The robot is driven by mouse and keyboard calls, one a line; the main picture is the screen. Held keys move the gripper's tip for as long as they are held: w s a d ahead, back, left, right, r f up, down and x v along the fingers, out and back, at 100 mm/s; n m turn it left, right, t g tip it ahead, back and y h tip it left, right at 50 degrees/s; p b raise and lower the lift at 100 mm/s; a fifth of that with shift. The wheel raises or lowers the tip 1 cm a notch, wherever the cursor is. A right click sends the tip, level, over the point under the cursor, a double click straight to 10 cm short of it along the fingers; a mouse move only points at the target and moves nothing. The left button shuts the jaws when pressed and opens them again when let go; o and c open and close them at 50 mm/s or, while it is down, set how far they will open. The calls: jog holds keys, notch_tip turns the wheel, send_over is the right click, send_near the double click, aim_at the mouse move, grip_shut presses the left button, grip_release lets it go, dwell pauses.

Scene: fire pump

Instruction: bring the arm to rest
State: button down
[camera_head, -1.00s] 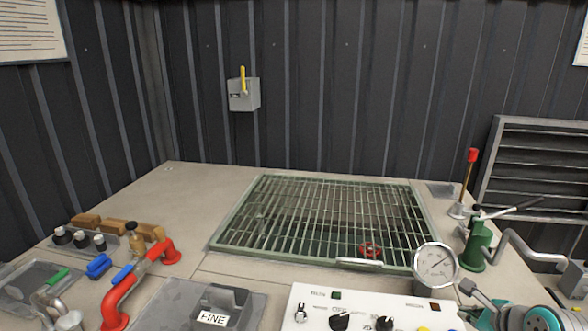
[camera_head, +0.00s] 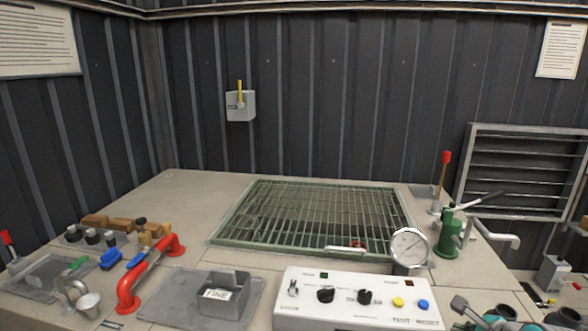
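My gripper is not in view. Teal and dark rounded parts (camera_head: 503,314) show at the bottom right edge, cut off by the frame. I cannot tell whether they belong to my arm or to the equipment here. No finger or held object shows.
A bench carries a green grate (camera_head: 300,222), a white control panel (camera_head: 350,303), a gauge (camera_head: 409,246), a green hand pump (camera_head: 449,236), a red-ended pipe (camera_head: 128,290) and a grey labelled box (camera_head: 222,293). A yellow-levered switch box (camera_head: 241,106) hangs on the wall. The bench's back left is clear.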

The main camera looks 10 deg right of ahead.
jog(key=s+a+f+n+t, duration=0.2)
jog(key=s+a+f+n, duration=1)
jog(key=a+f, duration=0.4)
jog(key=s+a+r+n+t, duration=0.1)
jog(key=s+a+r+n, duration=0.2)
jog(key=s+n, duration=0.4)
jog(key=s+a+r+n+t, duration=0.2)
jog(key=s+n, duration=0.6)
jog(key=s, duration=1.2)
jog(key=shift+a+r+n+t+y, duration=0.3)
jog(key=shift+a+r, duration=0.3)
jog(key=shift+a, duration=0.45)
